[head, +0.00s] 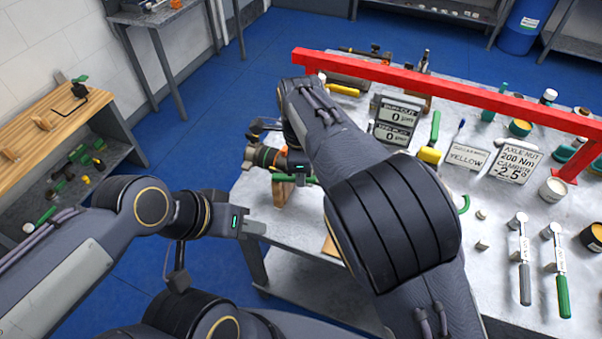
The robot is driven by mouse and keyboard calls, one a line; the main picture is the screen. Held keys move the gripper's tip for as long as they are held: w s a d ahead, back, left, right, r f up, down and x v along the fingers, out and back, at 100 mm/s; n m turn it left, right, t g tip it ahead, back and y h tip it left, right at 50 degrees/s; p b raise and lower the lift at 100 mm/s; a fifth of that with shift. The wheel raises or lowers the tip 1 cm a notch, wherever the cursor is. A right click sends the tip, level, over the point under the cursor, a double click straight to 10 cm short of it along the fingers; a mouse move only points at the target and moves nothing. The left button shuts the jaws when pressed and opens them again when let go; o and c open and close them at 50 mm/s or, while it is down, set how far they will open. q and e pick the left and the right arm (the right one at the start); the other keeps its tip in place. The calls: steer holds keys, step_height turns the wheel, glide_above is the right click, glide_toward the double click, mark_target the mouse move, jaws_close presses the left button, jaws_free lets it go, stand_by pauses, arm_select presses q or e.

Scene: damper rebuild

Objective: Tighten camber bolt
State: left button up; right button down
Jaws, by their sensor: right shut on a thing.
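My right gripper (292,166) is at the left edge of the grey table, mostly behind my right arm. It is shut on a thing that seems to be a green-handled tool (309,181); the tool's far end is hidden. A dark and brownish metal assembly (264,156) sits beside that gripper, close to or touching it. I cannot pick out the camber bolt there. A sign (515,163) reads axle nut 200 Nm and camber -2.5°. My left gripper (256,228) is left of the table's edge, apart from the assembly; its finger opening is too small to judge.
A red beam (440,88) spans the table's back. A wooden bench (45,125) stands left. Blue floor (195,150) lies between.

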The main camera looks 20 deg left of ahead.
steer(key=shift+r, duration=0.25)
steer(key=shift+r, duration=0.5)
stand_by(0.3)
steer(key=shift+r, duration=2)
steer(key=shift+d, duration=0.1)
